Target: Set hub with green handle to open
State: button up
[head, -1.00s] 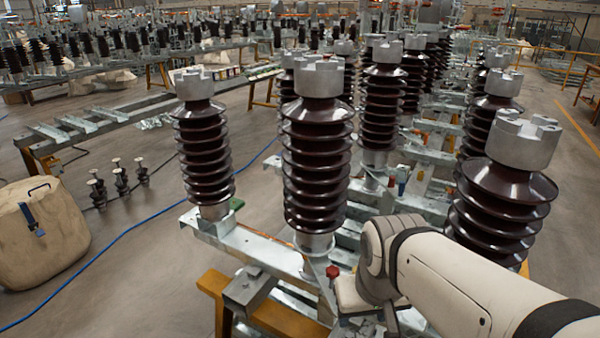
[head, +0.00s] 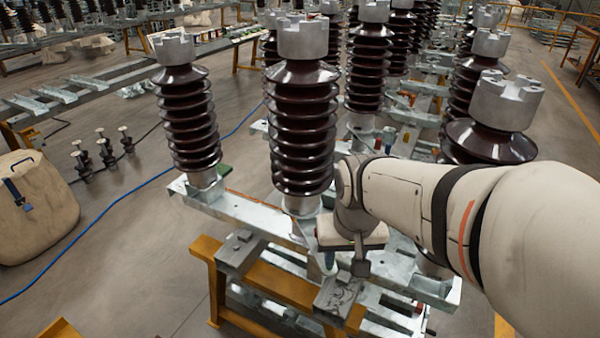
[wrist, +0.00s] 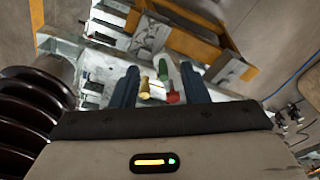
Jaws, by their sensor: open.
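My gripper (wrist: 159,88) is open, with one dark blue finger on each side in the wrist view. Beyond and between the fingers I see a small cluster of coloured handles: a green handle (wrist: 187,77), a red one (wrist: 172,97) and a yellow one (wrist: 145,85). The green one appears close to the right finger; I cannot tell whether they touch. The hub under the handles is not clear. In the head view my gripper (head: 345,264) points down beside the metal beam, and it hides what lies under it.
Tall brown ribbed insulators (head: 303,125) stand on the galvanised beam (head: 245,212), close to my arm. One insulator (wrist: 35,105) fills the left of the wrist view. A yellow trestle (head: 215,285) supports the frame. The floor at left is open, with a blue cable (head: 110,222) and a bag (head: 40,200).

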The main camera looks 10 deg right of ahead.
jog(key=w+f+m+p, duration=0.1)
jog(key=w+f, duration=0.1)
jog(key=w, duration=0.1)
jog(key=w+f+m+g+p, duration=0.1)
jog(key=w+f, duration=0.1)
jog(key=w, duration=0.1)
jog(key=w+f+m+g+p, duration=0.1)
jog(key=w+f+m, duration=0.1)
jog(key=w, duration=0.2)
jog(key=shift+w+d, duration=0.1)
jog(key=shift+d, duration=0.3)
jog(key=shift+w+f, duration=0.15)
jog(key=shift+f, duration=4.05)
jog(key=shift+c, duration=0.3)
jog(key=shift+w, duration=0.1)
grip_shut()
